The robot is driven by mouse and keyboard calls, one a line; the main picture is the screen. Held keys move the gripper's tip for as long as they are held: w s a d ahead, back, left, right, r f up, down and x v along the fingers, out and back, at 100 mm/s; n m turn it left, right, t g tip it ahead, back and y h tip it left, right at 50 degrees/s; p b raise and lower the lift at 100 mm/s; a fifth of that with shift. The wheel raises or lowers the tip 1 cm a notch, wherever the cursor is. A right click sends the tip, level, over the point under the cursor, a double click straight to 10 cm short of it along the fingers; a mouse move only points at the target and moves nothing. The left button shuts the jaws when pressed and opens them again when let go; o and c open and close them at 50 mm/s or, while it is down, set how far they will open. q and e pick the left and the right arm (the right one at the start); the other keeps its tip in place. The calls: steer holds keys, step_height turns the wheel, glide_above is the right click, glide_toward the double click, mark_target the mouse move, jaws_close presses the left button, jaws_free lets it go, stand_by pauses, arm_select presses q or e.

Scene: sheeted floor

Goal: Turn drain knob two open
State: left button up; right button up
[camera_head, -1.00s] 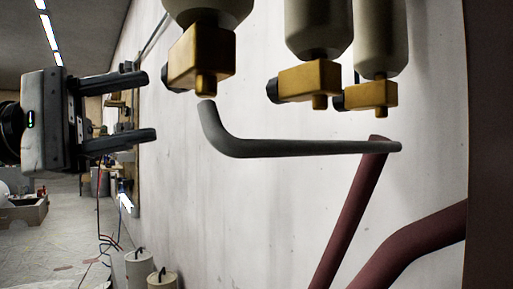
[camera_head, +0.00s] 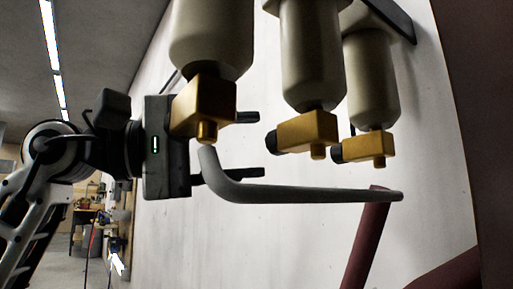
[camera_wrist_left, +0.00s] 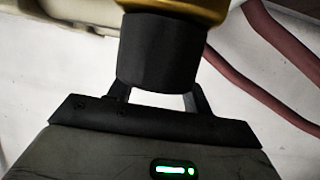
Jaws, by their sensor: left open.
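Three brass drain valves hang under beige cylinders in the head view: the left valve (camera_head: 207,103), the middle valve (camera_head: 308,132) and the right valve (camera_head: 364,147). A black knob (camera_head: 271,141) is on the left end of the middle valve, and another black knob (camera_head: 336,152) on the right one. My left gripper (camera_head: 258,145) is open, partly hidden behind the left valve. Its fingertips show above and below the level of the middle knob, apparently just short of it. In the left wrist view a black knob (camera_wrist_left: 157,50) covers part of the fingers; which valve it belongs to, I cannot tell. My right gripper is not visible.
A grey bent pipe (camera_head: 300,193) runs just under the valves, close to the lower finger. Dark red pipes (camera_head: 365,240) rise at the right. The pale wall (camera_head: 270,245) stands close behind. Open floor and a cluttered bench lie far left.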

arm_select(q)
steer(key=shift+x, duration=1.2)
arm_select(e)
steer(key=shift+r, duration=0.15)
arm_select(q)
steer(key=c, duration=1)
steer(key=shift+o, duration=0.2)
steer(key=shift+f+h+b, duration=0.25)
steer(key=shift+h+b, duration=0.05)
steer(key=shift+b, duration=0.3)
steer(key=shift+r+m+h, duration=0.15)
steer(key=shift+m+h, duration=0.25)
steer(key=shift+h, duration=0.1)
steer(key=o, duration=1)
steer(key=shift+c, duration=0.2)
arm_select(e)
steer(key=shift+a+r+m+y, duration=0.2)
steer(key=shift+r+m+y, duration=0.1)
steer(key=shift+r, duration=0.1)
